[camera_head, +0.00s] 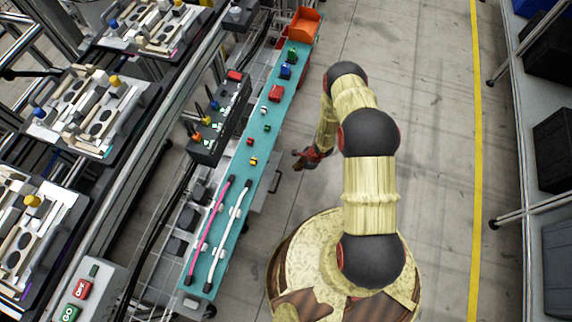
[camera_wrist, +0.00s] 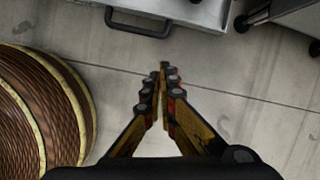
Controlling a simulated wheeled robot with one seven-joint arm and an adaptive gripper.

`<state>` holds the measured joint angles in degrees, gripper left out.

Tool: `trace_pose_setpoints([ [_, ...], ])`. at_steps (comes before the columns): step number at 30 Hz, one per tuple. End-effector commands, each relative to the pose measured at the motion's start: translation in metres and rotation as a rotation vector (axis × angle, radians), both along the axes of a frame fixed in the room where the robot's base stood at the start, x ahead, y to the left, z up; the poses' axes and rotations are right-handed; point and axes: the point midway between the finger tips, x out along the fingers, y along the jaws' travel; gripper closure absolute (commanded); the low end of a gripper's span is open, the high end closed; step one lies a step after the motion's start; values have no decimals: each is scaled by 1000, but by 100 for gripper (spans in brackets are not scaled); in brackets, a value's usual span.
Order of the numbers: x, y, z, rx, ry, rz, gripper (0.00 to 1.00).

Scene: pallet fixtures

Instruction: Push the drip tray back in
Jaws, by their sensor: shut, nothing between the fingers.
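The drip tray (camera_wrist: 205,12) is a grey metal tray with a dark bar handle (camera_wrist: 137,24) on its front, at the top edge of the wrist view. Most of the tray is cut off there. In the head view, its grey handle end (camera_head: 273,180) sticks out low beside the teal-topped bench. My gripper (camera_head: 300,160) is shut and empty, just right of the bench in the head view. In the wrist view, my gripper's fingertips (camera_wrist: 163,68) meet over bare floor, apart from the handle and pointing toward the tray side.
A caster (camera_wrist: 241,23) shows right of the tray. Open floor (camera_head: 430,100) lies to the right.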

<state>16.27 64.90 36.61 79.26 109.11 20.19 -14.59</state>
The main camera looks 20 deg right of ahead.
Motion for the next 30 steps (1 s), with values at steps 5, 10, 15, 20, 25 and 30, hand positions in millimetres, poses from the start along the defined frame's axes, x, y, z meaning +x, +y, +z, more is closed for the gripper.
trace_pose_setpoints([
  [5, 6, 5, 4, 65, 38, -226, 100],
  [10, 8, 8, -4, 72, 47, -253, 100],
  [15, 12, 16, -30, 72, 48, -250, 100],
  [20, 19, 26, -61, 70, 47, -248, 100],
  [25, 26, 36, -91, 70, 47, -248, 100],
  [30, 42, 55, -92, 70, 44, -247, 100],
])
